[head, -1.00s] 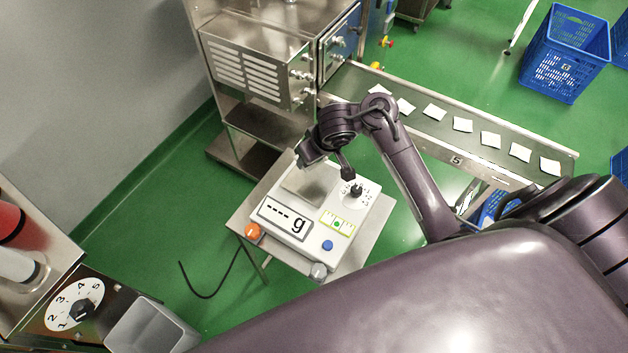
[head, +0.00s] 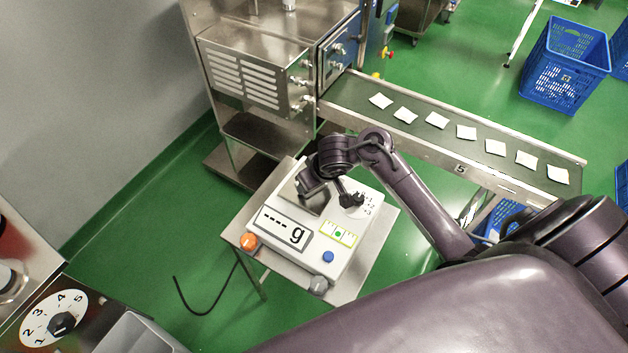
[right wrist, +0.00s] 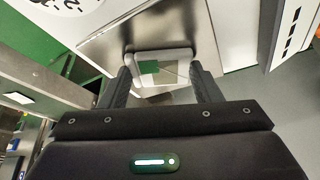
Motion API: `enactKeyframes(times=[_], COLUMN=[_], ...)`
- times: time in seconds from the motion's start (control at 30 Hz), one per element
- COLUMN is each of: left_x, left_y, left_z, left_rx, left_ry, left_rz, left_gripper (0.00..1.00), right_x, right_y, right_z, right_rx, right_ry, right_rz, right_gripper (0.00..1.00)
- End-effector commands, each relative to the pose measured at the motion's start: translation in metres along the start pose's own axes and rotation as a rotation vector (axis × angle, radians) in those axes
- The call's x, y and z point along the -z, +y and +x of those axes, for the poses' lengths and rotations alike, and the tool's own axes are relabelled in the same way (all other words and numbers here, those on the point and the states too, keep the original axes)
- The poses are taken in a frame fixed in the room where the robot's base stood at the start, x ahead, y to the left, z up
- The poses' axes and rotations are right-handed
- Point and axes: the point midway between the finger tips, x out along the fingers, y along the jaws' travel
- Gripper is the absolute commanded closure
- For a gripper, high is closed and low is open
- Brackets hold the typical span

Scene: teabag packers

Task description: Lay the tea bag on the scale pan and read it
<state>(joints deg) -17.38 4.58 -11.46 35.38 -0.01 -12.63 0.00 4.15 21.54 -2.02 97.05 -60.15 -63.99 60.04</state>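The scale (head: 300,255) stands on a small steel table. Its display (head: 284,228) shows dashes and a "g". Its metal pan (head: 316,205) is partly covered by my right gripper (head: 325,193); the pan also shows in the right wrist view (right wrist: 165,28). In that view the tea bag (right wrist: 172,57), pale-edged with a green patch, sits between the two fingers of my right gripper (right wrist: 161,75), which appear to press its sides. The bag is low over the pan; I cannot tell whether it touches. The bag is hidden in the head view. My left gripper is out of view.
A conveyor (head: 400,135) with several white tea bags runs right from a steel machine (head: 255,65). A black-knobbed dial (head: 352,200) stands beside the pan. A blue crate (head: 565,65) stands far right.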

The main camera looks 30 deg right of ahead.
Motion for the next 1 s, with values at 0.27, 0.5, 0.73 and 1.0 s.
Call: enactKeyframes(times=[0.27,0.5,0.73,1.0], left_x=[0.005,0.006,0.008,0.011], left_y=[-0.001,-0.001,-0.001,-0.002], left_z=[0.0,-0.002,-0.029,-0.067], left_rx=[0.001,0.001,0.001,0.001], left_ry=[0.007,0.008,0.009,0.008], left_rz=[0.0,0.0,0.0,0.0], left_gripper=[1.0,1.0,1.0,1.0], right_x=[0.0,0.002,0.004,0.004], right_y=[0.0,0.0,-0.001,0.0], right_z=[0.0,-0.004,-0.046,-0.102], right_rx=[0.0,0.0,0.002,0.0], right_ry=[-0.001,0.0,0.001,0.0], right_rz=[-0.001,-0.001,0.0,-0.001], right_gripper=[0.21,0.21,0.21,0.21])
